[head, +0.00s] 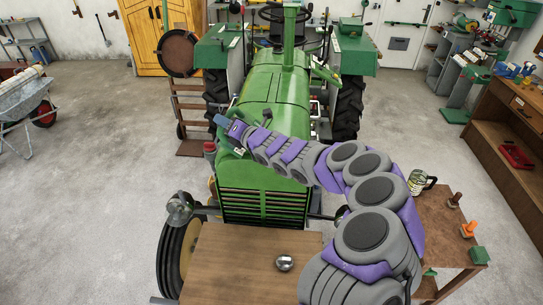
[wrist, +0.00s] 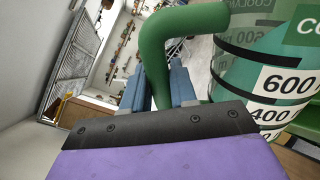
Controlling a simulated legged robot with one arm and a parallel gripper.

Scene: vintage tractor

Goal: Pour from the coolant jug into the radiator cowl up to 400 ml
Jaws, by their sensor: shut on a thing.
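The coolant jug is clear with green liquid in it and 600 and 400 marks. In the wrist view the jug (wrist: 240,82) stands at the right, and its thick green handle (wrist: 180,28) runs between my blue fingers. My gripper (wrist: 166,88) is shut on this handle. In the head view my gripper (head: 225,122) is at the left side of the tractor's hood, near its front. The jug is hard to make out there against the green hood. The radiator cowl (head: 275,178) is the green tractor front above the grille. Its filler opening and any pouring stream cannot be made out.
A wooden table (head: 235,260) with a small metal thing (head: 285,263) stands before the tractor. A side table (head: 440,220) at the right holds a mug-like container (head: 418,182) and several small items. A wheelbarrow (head: 25,105) stands far left. Open floor lies at the left.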

